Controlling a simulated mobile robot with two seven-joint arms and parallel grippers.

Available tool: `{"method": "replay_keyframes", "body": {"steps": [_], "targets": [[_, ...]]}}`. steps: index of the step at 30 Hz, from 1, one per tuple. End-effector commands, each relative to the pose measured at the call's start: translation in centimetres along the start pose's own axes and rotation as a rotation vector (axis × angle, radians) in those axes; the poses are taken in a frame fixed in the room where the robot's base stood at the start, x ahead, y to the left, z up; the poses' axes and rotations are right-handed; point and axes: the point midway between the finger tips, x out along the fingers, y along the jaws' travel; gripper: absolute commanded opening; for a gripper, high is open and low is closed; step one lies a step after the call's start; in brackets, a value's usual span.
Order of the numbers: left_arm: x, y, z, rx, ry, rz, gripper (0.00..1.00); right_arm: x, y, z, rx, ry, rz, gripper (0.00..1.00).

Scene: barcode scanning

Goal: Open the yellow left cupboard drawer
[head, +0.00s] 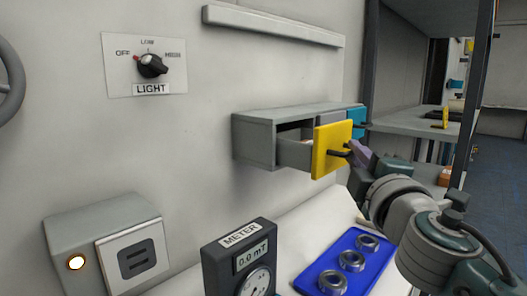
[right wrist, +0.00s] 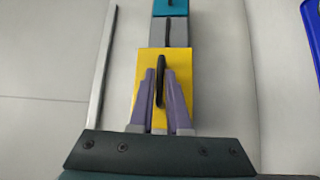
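The grey cupboard (head: 254,142) is fixed to the wall, with a yellow-fronted left drawer (head: 327,150) and a blue-fronted drawer (head: 357,117) beside it. The yellow drawer stands partly pulled out, with its grey side and open top showing. In the right wrist view, the yellow front (right wrist: 185,62) fills the middle, and its black handle (right wrist: 160,75) lies between the purple fingers. My right gripper (head: 353,153) is at the handle and appears shut on it; it also shows in the right wrist view (right wrist: 160,88). My left gripper is not in view.
Below the cupboard are a blue tray (head: 309,275) with several metal rings and a meter (head: 238,259). A light switch (head: 146,65) and a grey box with a lit button (head: 108,241) are at left. Shelving (head: 412,122) stands at right.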

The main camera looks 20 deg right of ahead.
Motion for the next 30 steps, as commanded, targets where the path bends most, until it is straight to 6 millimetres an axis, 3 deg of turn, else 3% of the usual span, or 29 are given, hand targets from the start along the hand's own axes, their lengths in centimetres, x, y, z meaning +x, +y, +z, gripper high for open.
{"method": "replay_keyframes", "body": {"steps": [1, 6, 16, 30], "targets": [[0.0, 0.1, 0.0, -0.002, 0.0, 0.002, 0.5, 0.0, 0.0, 0.0, 0.0, 0.0, 0.0, 0.22], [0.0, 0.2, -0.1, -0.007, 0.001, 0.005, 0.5, 0.0, 0.0, 0.0, 0.0, 0.0, 0.0, 0.41], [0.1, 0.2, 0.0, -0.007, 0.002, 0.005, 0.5, -0.5, -0.1, 0.0, 0.001, 0.0, -0.001, 0.42], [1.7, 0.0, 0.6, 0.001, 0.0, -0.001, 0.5, -8.6, -0.4, 0.0, 0.001, 0.0, -0.002, 0.42]]}}
